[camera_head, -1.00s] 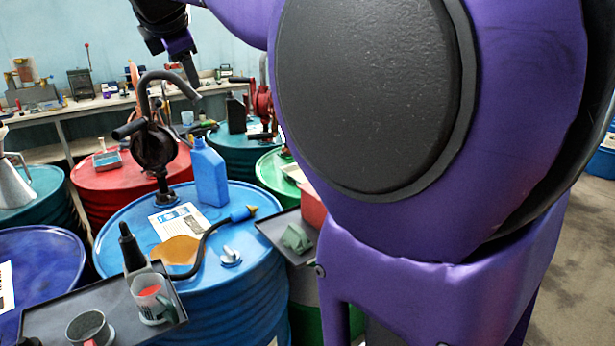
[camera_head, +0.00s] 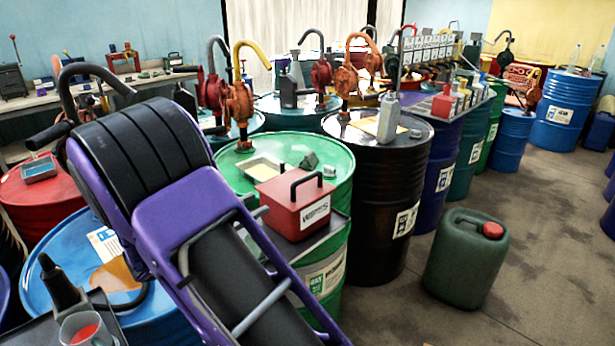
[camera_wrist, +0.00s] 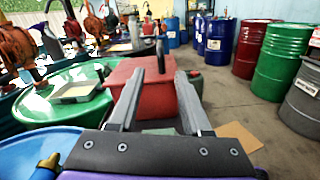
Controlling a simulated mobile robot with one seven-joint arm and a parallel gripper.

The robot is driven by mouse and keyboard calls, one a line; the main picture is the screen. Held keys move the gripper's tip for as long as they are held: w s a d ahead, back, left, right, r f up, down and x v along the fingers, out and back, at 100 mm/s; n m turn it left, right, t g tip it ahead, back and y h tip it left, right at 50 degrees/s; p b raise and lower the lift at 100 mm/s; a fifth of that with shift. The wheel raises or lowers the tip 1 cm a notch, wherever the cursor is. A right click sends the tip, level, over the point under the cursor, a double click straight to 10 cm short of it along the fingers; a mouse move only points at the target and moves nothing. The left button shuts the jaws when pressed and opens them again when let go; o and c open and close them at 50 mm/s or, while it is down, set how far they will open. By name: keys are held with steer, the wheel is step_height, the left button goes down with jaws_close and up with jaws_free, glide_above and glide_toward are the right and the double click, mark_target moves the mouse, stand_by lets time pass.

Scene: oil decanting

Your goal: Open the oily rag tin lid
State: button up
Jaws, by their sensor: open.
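The oily rag tin is a red box (camera_head: 296,207) with a white label reading something like "WIPES". In the head view my arm hides the gripper.
A green drum (camera_head: 334,170) bears a shallow tray (camera_head: 263,167), a crumpled rag (camera_head: 309,160) and an orange pump (camera_head: 240,104). A black drum (camera_head: 378,225) stands to the right, and a green jerrycan (camera_head: 463,262) on the floor. Floor on the right is open.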

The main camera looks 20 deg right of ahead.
mark_target(297, 182)
steer(key=x, duration=1.6)
steer(key=shift+w+d, duration=0.1)
steer(key=shift+d, duration=0.2)
jaws_close()
stand_by(0.6)
